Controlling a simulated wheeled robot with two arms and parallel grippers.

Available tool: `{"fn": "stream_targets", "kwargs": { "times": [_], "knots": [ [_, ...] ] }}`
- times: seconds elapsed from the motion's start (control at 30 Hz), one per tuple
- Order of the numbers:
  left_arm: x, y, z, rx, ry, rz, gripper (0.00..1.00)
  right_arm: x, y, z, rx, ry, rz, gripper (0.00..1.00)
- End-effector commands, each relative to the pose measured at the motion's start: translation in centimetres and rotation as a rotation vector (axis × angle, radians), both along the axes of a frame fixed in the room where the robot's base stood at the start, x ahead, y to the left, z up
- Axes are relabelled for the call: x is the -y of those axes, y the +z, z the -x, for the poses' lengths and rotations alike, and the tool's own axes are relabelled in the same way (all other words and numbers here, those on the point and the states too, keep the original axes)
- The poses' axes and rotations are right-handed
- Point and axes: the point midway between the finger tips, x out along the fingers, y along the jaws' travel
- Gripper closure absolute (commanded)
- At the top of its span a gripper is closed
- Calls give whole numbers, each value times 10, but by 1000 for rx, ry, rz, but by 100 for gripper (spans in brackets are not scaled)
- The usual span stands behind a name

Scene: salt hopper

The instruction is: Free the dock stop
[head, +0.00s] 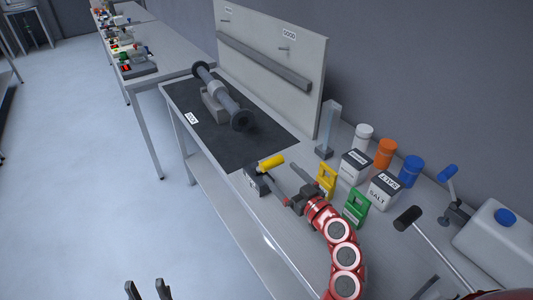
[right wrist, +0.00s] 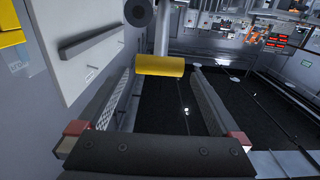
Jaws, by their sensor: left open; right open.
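A yellow cylindrical handle (head: 271,161) stands on a small grey block (head: 257,183) with a pale label, at the front edge of the bench beside the dark mat; I take it as the dock stop. My right gripper (head: 279,181), on the red arm, is just to the right of it. In the right wrist view the yellow handle (right wrist: 160,66) lies crosswise between the tips of the open right gripper (right wrist: 161,78); I cannot tell if they touch. My left gripper (head: 147,289) is open and empty, low over the floor at the bottom of the head view.
A grey shaft with discs (head: 222,98) rests on a dark mat (head: 262,138). A backboard (head: 270,45) stands behind. Yellow (head: 327,181) and green (head: 355,208) frames, a SALT box (head: 383,191), several jars and a white canister (head: 500,243) crowd the right. Floor at left is clear.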

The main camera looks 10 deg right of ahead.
Motion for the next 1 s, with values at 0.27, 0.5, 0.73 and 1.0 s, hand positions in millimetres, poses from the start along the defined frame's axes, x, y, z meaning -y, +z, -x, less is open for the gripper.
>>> {"fn": "stream_targets", "kwargs": {
  "times": [0.27,0.5,0.73,1.0],
  "knots": [
    [0,23,0,0,0,0,50,-23,2,-51,-3,4,-2,0],
    [0,30,0,0,0,0,50,-32,1,-76,-1,3,-3,0],
    [0,30,0,0,0,0,50,-34,-1,-82,0,-2,-1,0],
    [0,30,0,0,0,0,50,-34,-1,-82,0,-1,-1,16]
  ]
}}
